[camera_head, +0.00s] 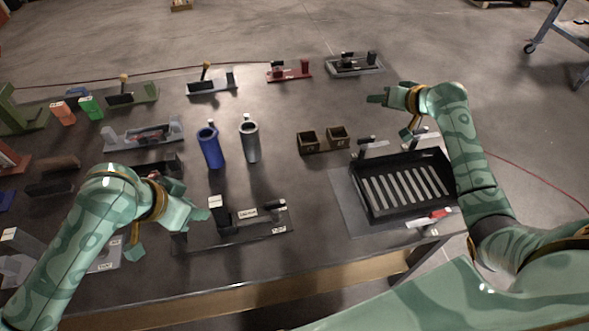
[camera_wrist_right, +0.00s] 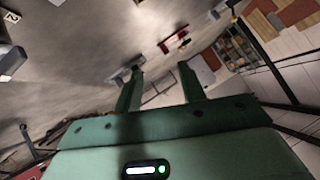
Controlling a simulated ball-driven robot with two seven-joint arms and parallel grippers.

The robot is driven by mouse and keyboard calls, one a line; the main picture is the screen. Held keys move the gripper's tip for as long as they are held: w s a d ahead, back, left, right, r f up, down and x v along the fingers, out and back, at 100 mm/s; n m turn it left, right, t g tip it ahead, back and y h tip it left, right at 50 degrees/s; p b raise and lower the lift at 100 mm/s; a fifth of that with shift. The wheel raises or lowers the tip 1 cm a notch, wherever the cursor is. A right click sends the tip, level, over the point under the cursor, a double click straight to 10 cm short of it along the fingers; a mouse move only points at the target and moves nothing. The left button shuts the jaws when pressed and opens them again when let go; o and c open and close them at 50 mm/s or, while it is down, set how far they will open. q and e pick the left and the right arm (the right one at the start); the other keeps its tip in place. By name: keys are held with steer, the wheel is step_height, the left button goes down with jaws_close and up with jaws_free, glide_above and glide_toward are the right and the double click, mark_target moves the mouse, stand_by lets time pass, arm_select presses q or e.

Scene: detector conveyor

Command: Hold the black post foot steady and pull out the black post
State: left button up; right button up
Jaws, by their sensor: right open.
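The black post (camera_head: 222,221) stands upright at the left end of a long dark foot (camera_head: 250,236) near the table's front edge, centre-left in the head view. A pale label shows at the post's top. The foot carries more labels to the right. My left gripper (camera_head: 165,229) is open just left of the post and foot, its jaws apart, with nothing seen between them. My right gripper (camera_head: 390,116) is open and empty above the table, far right of the post. Its two separate fingers also show in the right wrist view (camera_wrist_right: 160,72), where I cannot make out the post.
A blue cylinder (camera_head: 210,148) and a grey cylinder (camera_head: 250,142) stand behind the post. A black slotted tray (camera_head: 372,207) lies on a grey mat at right.

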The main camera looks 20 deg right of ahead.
steer(key=w+a+r+n+g+y, duration=0.1)
steer(key=a+n, duration=0.1)
steer(key=a, duration=0.4)
steer(key=w+a+n+g+y, duration=0.1)
steer(key=a+n+y, duration=0.15)
steer(key=a, duration=0.45)
steer(key=n+g+h, duration=0.6)
steer(key=n+g, duration=0.3)
steer(key=n, duration=0.7)
glide_above(280, 206)
step_height(280, 206, down, 3)
steer(key=shift+y, duration=0.25)
steer(key=f, duration=1.6)
steer(key=shift+w+d+f, duration=0.1)
steer(key=shift+w+d, duration=0.05)
steer(key=shift+w, duration=0.1)
